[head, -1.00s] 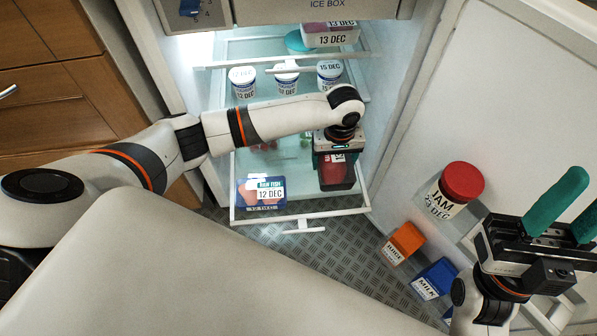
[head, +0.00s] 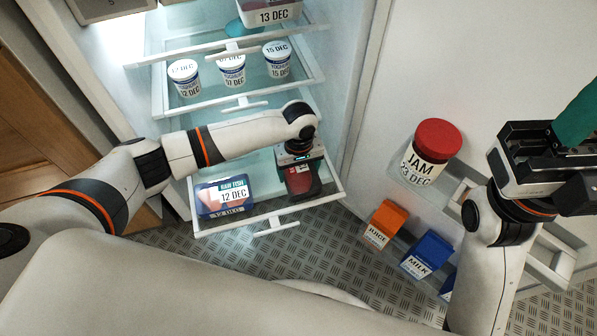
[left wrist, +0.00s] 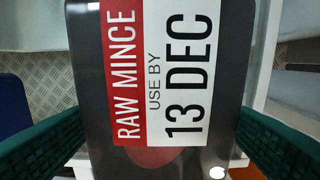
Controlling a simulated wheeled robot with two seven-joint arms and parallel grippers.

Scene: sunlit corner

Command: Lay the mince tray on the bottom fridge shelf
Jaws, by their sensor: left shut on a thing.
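The mince tray (head: 303,183) is dark with red meat. In the left wrist view its label (left wrist: 150,70) reads raw mince, use by 13 Dec. My left gripper (head: 299,160) is shut on it from above, with the green fingers at its two sides. The tray is over the right part of the pulled-out bottom fridge shelf (head: 262,218), right of the raw fish pack (head: 225,195). I cannot tell if it touches the shelf. My right gripper (head: 575,135) is empty beside the fridge door; one finger shows, partly cut off by the frame.
Several yoghurt pots stand on the shelf above (head: 225,108). The open door at right holds a jam jar (head: 432,150), a juice carton (head: 384,223) and a blue milk carton (head: 428,255). My left arm reaches across the front of the fridge.

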